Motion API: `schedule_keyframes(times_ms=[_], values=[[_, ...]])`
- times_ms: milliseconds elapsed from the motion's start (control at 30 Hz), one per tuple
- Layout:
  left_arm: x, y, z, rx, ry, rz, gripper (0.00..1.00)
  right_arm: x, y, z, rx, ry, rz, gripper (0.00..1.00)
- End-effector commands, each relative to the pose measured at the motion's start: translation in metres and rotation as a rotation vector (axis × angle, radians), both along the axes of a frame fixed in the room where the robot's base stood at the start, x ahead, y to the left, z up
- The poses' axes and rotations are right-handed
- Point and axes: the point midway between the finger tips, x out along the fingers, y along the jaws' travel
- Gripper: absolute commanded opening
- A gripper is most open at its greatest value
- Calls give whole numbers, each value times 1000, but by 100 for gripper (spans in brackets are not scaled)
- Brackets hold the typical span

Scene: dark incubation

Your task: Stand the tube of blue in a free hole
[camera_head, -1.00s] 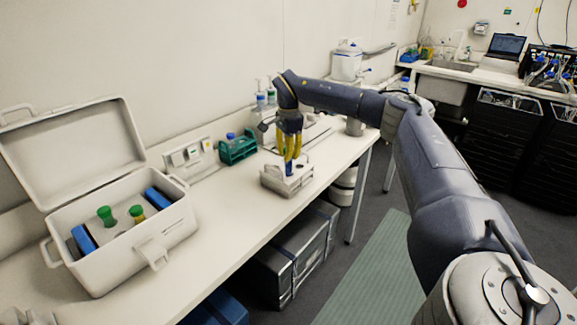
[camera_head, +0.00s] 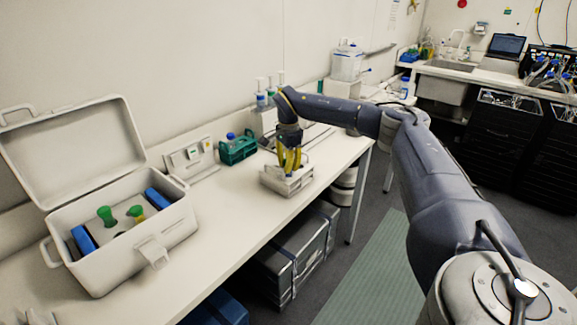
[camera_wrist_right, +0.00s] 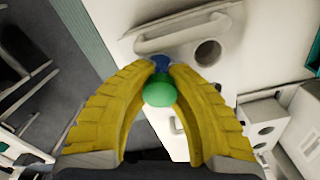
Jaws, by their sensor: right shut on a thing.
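My right gripper (camera_head: 290,160) is low over a white rack (camera_head: 272,184) on the bench. Its yellow fingers are shut on the tube of blue; in the right wrist view the tube's green cap (camera_wrist_right: 160,91) and some blue (camera_wrist_right: 158,63) show between the fingertips (camera_wrist_right: 161,68). The rack's top (camera_wrist_right: 185,68) there has an open, empty hole (camera_wrist_right: 207,53) just right of the tube and a raised handle. The tube's lower end is hidden; I cannot tell whether it is inside a hole. My left gripper is not in view.
An open white case (camera_head: 185,232) on the left holds green-capped tubes (camera_head: 106,215) and blue blocks. A green rack (camera_head: 238,150) with a blue-capped item stands behind, left of the white rack. Bottles (camera_head: 261,98) stand near the wall. The bench front is clear.

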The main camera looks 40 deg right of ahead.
Motion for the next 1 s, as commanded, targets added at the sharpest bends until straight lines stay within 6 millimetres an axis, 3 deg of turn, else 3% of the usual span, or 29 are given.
schedule_keyframes(times_ms=[33, 233, 567, 1000], values=[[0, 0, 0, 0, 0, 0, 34, 0, 0, -1, 0, 1, 0, 15], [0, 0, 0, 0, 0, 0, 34, 0, 0, -1, 0, 0, 0, 37], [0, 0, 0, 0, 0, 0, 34, 0, 0, 4, 0, -1, 0, 37], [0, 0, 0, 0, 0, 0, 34, 1, 0, 73, 0, -2, 0, 37]])
